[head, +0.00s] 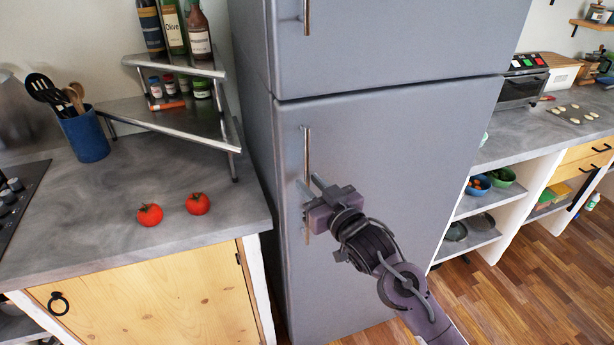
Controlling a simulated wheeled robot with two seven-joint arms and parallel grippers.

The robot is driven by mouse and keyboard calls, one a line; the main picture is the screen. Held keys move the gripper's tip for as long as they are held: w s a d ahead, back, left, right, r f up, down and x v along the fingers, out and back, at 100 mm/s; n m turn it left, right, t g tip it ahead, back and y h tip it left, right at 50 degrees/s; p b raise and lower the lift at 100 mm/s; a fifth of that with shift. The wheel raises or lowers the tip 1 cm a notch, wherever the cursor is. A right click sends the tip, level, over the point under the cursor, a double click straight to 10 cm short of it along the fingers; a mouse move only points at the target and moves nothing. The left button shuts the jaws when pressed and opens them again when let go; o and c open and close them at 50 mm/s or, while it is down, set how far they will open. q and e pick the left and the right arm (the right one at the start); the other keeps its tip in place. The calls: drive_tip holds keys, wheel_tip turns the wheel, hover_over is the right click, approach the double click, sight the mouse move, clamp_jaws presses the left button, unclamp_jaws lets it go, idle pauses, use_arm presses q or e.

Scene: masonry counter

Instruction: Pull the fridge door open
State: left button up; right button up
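The grey fridge (390,190) stands in the middle of the head view, with a large lower door and a smaller upper door (390,40). The lower door looks shut. Its vertical metal handle (307,150) is near the door's left edge. My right gripper (311,185) is at the middle of this handle, reaching in from the lower right. Its two fingers look spread apart, with the handle at or between them. The gripper body hides part of the handle, and I cannot tell whether the fingers touch it. My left gripper is not in view.
Left of the fridge is a grey counter (100,225) with two tomatoes (150,215), a blue utensil pot (85,137) and a corner rack (170,118) with bottles and jars. Right is a counter with a toaster oven (524,82) above open shelves. The wooden floor (540,300) at right is clear.

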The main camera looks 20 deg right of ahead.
drive_tip(key=shift+x, duration=0.95)
drive_tip(key=shift+c, duration=0.4)
clamp_jaws()
